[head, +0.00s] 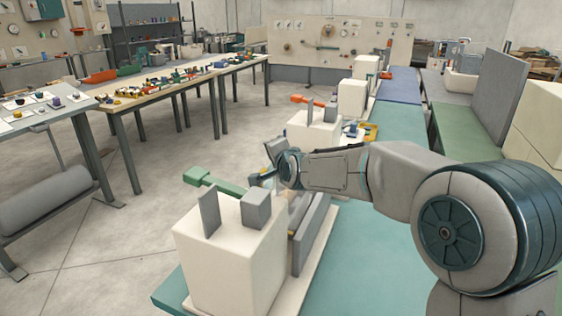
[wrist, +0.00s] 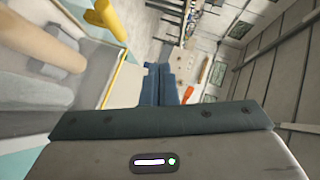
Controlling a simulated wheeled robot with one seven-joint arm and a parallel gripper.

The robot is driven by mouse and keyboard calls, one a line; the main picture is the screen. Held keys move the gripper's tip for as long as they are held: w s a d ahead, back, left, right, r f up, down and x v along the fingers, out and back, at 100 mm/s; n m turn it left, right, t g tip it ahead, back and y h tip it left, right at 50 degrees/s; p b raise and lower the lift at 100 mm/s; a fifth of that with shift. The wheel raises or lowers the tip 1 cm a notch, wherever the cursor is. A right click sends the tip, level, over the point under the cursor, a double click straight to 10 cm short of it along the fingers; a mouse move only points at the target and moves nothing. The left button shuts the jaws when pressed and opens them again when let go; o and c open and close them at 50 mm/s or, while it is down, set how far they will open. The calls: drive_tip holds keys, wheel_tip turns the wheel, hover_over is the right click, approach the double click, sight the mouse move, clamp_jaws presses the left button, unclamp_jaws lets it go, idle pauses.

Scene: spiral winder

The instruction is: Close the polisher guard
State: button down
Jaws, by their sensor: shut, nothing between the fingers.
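My gripper (head: 264,178) is at the end of my arm, beside the nearest cream machine (head: 230,262) and close to its green bar (head: 215,182). In the wrist view, its blue fingers (wrist: 160,72) are together with nothing between them. The machine carries two upright grey blocks, with long grey slabs (head: 312,232) on its right side. I cannot tell for sure which part is the polisher guard; my arm hides some of this area. A yellow bar (wrist: 112,85) and a yellow cylinder (wrist: 104,18) show left of the fingers in the wrist view, apart from them.
A second cream machine (head: 312,130) with an orange bar (head: 312,101) stands farther along the teal bench (head: 372,250). Tables with small parts (head: 175,85) stand at the left. Open floor (head: 120,245) lies between them and the bench.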

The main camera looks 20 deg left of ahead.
drive_tip(key=shift+a+f, duration=0.2)
drive_tip(key=shift+a, duration=0.05)
idle(0.4)
drive_tip(key=s+d+r, duration=0.4)
drive_tip(key=s+r, duration=0.3)
drive_tip(key=r, duration=0.3)
drive_tip(key=s+d+f+n+g+h+p, duration=0.1)
drive_tip(key=s+d+f+n+g+h, duration=0.2)
drive_tip(key=d, duration=0.7)
drive_tip(key=s+d+f+n+h+p, duration=0.15)
drive_tip(key=s+d+f, duration=0.25)
drive_tip(key=d, duration=0.6)
drive_tip(key=s+d+f+n+g+h+p, duration=0.1)
drive_tip(key=s+d+f+g+h, duration=0.1)
drive_tip(key=s+d, duration=0.6)
drive_tip(key=s+d+f+n+g+h+p, duration=0.1)
drive_tip(key=s+d+f+g+h, duration=0.1)
drive_tip(key=s+d+f, duration=0.4)
drive_tip(key=s+d+g, duration=0.1)
drive_tip(key=s, duration=0.3)
drive_tip(key=shift+s+d+f+g, duration=0.35)
drive_tip(key=shift+s+f+g, duration=0.05)
